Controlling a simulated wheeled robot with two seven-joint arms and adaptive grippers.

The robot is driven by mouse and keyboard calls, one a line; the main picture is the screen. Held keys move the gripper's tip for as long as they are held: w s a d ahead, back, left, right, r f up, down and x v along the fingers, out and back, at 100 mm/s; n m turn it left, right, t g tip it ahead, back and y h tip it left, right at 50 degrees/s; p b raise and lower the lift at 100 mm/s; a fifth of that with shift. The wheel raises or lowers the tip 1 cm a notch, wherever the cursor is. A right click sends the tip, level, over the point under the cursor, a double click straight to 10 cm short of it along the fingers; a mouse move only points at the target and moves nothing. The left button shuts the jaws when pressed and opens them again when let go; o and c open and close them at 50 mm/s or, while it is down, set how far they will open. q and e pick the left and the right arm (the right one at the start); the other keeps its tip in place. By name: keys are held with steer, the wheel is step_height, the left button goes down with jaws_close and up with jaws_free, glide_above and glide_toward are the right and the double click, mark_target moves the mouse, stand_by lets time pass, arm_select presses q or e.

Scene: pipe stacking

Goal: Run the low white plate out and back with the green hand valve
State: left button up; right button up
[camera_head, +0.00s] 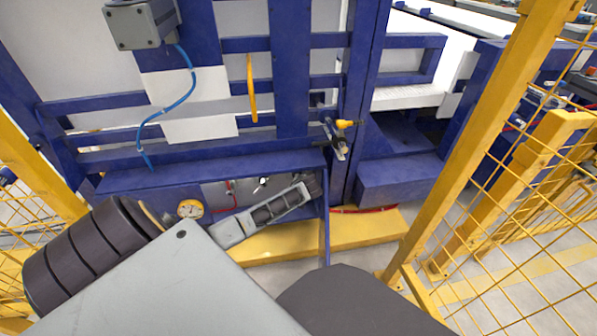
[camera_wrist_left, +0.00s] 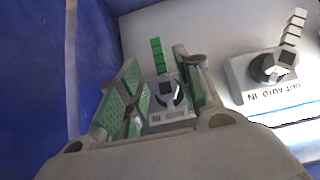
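In the left wrist view, the green hand valve (camera_wrist_left: 157,58) has a segmented green lever standing up from a dark round knob on a pale base. My left gripper (camera_wrist_left: 160,75) is open, with its green-padded fingers on either side of this valve. Whether a finger touches the lever I cannot tell. In the head view, a lower white plate (camera_head: 200,129) sits on the blue frame, below another pale plate (camera_head: 185,88). Which of these moves I cannot tell. The green valve is not clearly visible in the head view. My right gripper is not in view.
A second valve (camera_wrist_left: 274,66) with a pale lever, marked OUT AUTO IN, stands to the right in the wrist view. A blue wall is at left.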

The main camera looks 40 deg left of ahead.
arm_select(q)
steer(key=shift+b+x, duration=1.35)
steer(key=shift+x, duration=1.4)
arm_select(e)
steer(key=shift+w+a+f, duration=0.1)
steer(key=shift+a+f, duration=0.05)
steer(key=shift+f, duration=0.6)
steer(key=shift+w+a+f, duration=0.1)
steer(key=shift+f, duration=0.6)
arm_select(q)
steer(key=shift+c, duration=0.4)
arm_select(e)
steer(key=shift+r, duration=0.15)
arm_select(q)
steer(key=shift+c, duration=1.4)
jaws_close()
steer(key=shift+f, duration=0.1)
